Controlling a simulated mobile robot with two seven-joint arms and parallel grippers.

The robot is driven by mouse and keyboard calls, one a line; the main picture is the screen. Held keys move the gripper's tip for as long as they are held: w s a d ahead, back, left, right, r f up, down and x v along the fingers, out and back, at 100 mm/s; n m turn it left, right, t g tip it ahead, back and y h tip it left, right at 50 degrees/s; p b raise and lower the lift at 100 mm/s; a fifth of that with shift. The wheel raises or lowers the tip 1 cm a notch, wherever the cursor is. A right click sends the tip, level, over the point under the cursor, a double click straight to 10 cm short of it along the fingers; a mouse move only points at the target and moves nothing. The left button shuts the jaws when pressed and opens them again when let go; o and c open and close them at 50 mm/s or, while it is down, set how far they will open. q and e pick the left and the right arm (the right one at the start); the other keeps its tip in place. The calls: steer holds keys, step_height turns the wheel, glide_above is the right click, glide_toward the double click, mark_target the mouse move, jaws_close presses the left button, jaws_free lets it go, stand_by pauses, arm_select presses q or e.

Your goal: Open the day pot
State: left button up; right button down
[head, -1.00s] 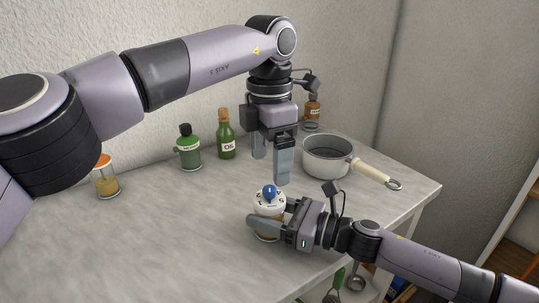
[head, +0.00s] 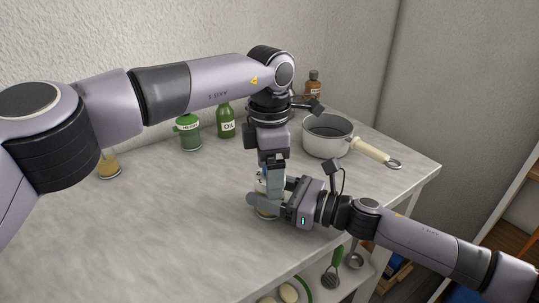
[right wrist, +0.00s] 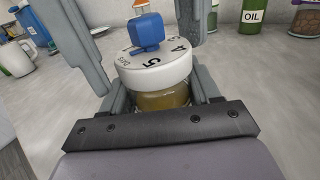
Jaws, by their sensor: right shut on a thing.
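The day pot (head: 264,214) is a small glass jar with amber contents, standing on the table. In the right wrist view its white lid (right wrist: 156,66) carries dark numerals and a blue knob (right wrist: 146,31). My right gripper (head: 264,202) is shut on the jar (right wrist: 166,98) from the side, below the lid. My left gripper (head: 268,182) points straight down over the pot, open. In the right wrist view its fingers stand either side of the knob, with gaps visible. In the head view it hides most of the lid.
A grey saucepan (head: 325,139) with a cream handle stands right of my left gripper. The table's left and front (head: 150,230) are clear.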

arm_select(q)
steer(key=shift+f, duration=0.1)
steer(key=c, duration=1.1)
steer(key=n, duration=0.5)
steer(key=shift+r, duration=0.2)
steer(key=shift+r, duration=0.9)
